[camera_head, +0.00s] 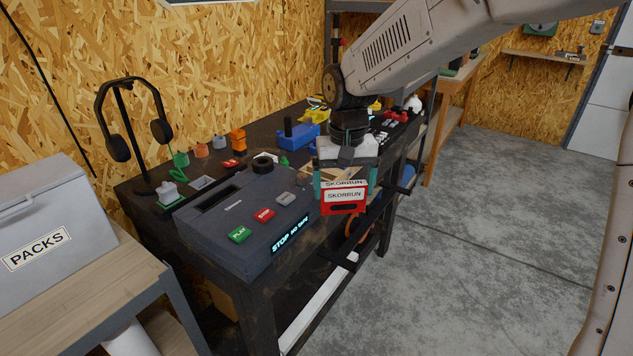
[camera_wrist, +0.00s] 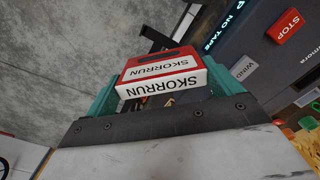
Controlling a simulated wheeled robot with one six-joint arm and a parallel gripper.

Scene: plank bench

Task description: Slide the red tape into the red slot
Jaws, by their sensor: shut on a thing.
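The red tape (camera_head: 343,204) is a red cassette with white labels reading SKORRUN. My gripper (camera_head: 345,178) is shut on it with teal fingers and holds it up at the bench's front edge, right of the dark deck (camera_head: 290,232). In the wrist view the red tape (camera_wrist: 160,62) sits between the two teal fingers (camera_wrist: 163,84). The deck has a dark slot (camera_head: 218,198) in its top, apart from the tape. I cannot see any red on this slot. The deck's lit front strip (camera_head: 290,234) reads STOP NO TAPE.
The deck's top has a green PLAY button (camera_head: 240,234), a red STOP button (camera_head: 264,215) and a grey button (camera_head: 285,198). Headphones on a stand (camera_head: 128,130) and a blue block tool (camera_head: 297,133) are farther back. Open floor lies to the right.

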